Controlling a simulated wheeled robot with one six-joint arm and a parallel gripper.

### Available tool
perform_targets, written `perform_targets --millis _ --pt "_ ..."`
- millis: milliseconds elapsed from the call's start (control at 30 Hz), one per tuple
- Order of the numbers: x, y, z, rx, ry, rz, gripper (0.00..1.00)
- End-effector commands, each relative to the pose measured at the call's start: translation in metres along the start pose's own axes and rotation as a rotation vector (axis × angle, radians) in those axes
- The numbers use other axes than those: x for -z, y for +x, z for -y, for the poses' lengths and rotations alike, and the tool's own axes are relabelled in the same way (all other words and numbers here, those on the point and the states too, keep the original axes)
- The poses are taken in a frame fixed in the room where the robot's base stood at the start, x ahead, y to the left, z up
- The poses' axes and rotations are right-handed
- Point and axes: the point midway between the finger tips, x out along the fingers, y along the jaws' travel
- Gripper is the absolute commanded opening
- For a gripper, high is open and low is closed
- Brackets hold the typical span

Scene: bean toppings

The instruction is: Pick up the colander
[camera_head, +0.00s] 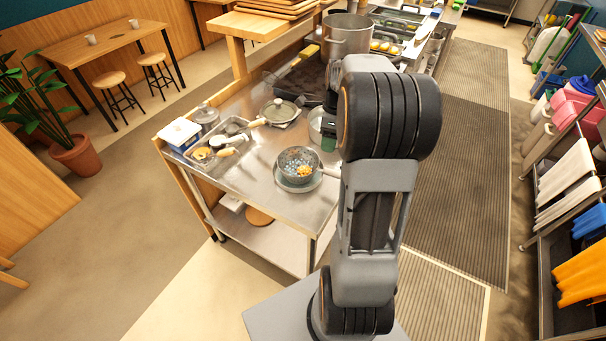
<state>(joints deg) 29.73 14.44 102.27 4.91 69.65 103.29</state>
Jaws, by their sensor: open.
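A dark grey round vessel (287,157), which looks like the colander, sits on the near part of the steel counter. It holds a small orange heap, and a light handle points right towards my arm. A pale round dish or rim shows beneath it. My arm stands in front of the counter at the right of the vessel, and its links cover part of the worktop. My gripper is hidden behind the arm or out of the picture, so its place relative to the vessel cannot be seen.
A green item beside my arm is partly hidden. Shelves stand at right; the striped mat (462,160) is clear.

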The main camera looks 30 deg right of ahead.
Motion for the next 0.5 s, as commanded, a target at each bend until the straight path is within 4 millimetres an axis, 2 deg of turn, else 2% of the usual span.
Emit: perform_targets --millis 33,200,500 --pt "0.007 0.009 0.009 -0.019 0.080 0.000 0.54" --pt "0.019 0.026 0.024 -0.057 0.253 -0.003 0.54" --pt "0.021 0.078 0.022 -0.064 0.289 -0.004 0.54"
